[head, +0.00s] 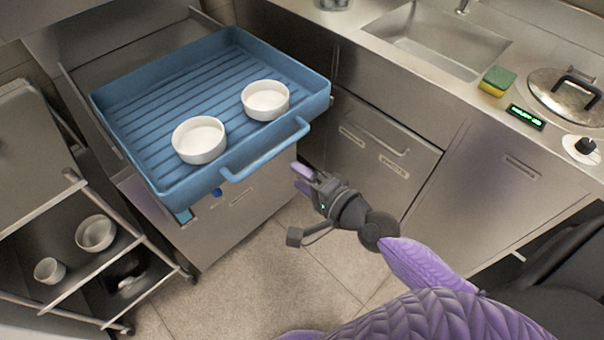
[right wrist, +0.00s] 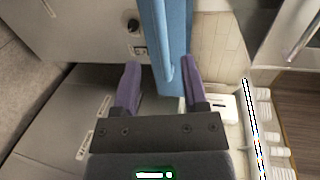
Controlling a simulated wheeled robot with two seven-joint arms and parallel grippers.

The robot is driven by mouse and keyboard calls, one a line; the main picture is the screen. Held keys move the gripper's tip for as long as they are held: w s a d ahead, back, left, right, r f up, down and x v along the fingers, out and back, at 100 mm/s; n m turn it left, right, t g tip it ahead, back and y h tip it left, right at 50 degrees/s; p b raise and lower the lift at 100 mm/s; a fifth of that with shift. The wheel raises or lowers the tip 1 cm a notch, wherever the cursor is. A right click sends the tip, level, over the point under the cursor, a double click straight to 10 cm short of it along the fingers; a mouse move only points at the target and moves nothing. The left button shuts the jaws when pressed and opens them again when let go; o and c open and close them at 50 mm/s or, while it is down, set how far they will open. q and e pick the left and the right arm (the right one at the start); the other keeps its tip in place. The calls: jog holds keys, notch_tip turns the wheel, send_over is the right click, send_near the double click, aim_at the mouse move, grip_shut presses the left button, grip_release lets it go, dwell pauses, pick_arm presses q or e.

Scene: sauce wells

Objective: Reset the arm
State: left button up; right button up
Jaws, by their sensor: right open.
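My right arm comes in from the lower right in the head view. Its gripper (head: 301,180) is open and empty, a little in front of the blue tray's handle and below it, apart from it. In the right wrist view the two purple fingers of my right gripper (right wrist: 160,85) stand apart, with a blue edge of the tray (right wrist: 178,40) beyond and between them. My left gripper is not in view.
The ribbed blue tray (head: 150,98) holds two white bowls (head: 199,140) and (head: 266,100). A steel counter (head: 420,75) with a sink lies at right. A shelf rack with bowls (head: 95,232) stands at left. The floor (head: 270,270) is clear.

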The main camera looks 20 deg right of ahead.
dwell(0.3)
jog(key=s+d+f+n+g+h, duration=0.25)
jog(key=s+f, duration=0.25)
jog(key=f, duration=0.5)
jog(key=s+d+f+n+g+h, duration=0.1)
jog(key=s+f+n+g, duration=0.3)
jog(key=f, duration=0.5)
jog(key=s+f+n+g+h, duration=0.1)
jog(key=s+f+n+g, duration=0.3)
jog(key=s, duration=0.8)
jog(key=s+f+n+g+h, duration=0.1)
jog(key=s+f+n+g, duration=0.2)
jog(key=s, duration=1)
notch_tip(320, 180, down, 6)
jog(key=n, duration=0.3)
jog(key=shift+s+a+r+g, duration=0.2)
jog(key=shift+s+a+g, duration=0.05)
jog(key=shift+g, duration=0.1)
jog(key=shift+w, duration=0.1)
